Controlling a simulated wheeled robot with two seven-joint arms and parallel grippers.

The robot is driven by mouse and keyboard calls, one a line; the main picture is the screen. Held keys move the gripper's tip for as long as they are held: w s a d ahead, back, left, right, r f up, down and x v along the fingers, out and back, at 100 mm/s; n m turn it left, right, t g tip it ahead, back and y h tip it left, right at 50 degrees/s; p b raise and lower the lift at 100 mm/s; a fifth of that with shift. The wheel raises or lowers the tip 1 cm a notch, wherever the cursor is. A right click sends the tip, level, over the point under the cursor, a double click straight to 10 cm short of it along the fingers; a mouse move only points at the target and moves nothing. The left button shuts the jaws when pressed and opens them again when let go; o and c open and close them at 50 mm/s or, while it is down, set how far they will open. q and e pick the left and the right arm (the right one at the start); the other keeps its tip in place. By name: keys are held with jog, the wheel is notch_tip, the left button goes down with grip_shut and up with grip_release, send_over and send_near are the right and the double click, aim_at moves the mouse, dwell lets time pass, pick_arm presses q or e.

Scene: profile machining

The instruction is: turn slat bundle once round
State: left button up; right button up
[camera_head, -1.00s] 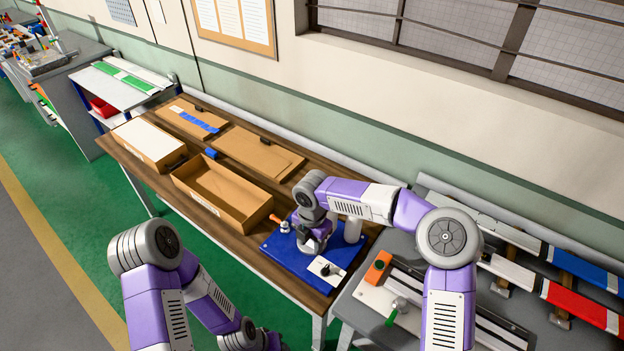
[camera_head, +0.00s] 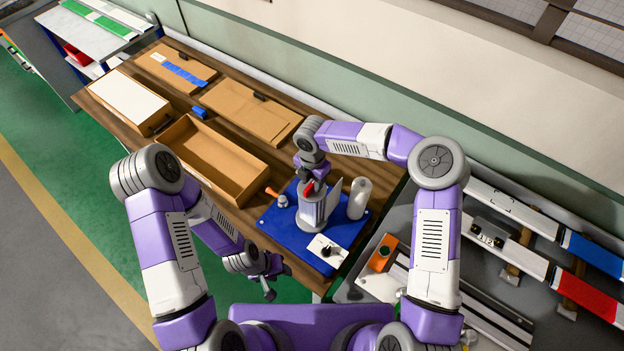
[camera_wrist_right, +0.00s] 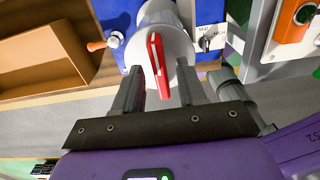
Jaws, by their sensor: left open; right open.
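A pale upright bundle (camera_head: 313,210), which I take to be the slat bundle, stands on the blue base plate (camera_head: 270,236). Something red shows at its top. My right gripper (camera_head: 311,183) is at the top of the bundle. In the right wrist view, its open fingers (camera_wrist_right: 163,92) lie either side of a narrow red piece (camera_wrist_right: 156,66) in front of a round white part (camera_wrist_right: 174,48); contact cannot be told. A white roll (camera_head: 358,198) stands to the right on the plate. My left gripper (camera_head: 268,290) is open and empty off the table's front edge.
An open cardboard box (camera_head: 207,165) is left of the plate, with an orange-handled tool (camera_head: 276,195) between. A white plate with a black knob (camera_head: 328,250) sits at the front. A grey bench with an orange box (camera_head: 381,254) is at right.

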jog(key=shift+w+f, duration=0.1)
jog(key=shift+f, duration=0.35)
jog(key=shift+s, duration=0.25)
jog(key=shift+w+f, duration=0.1)
jog(key=shift+w, duration=0.05)
jog(key=shift+c, duration=1.3)
grip_shut()
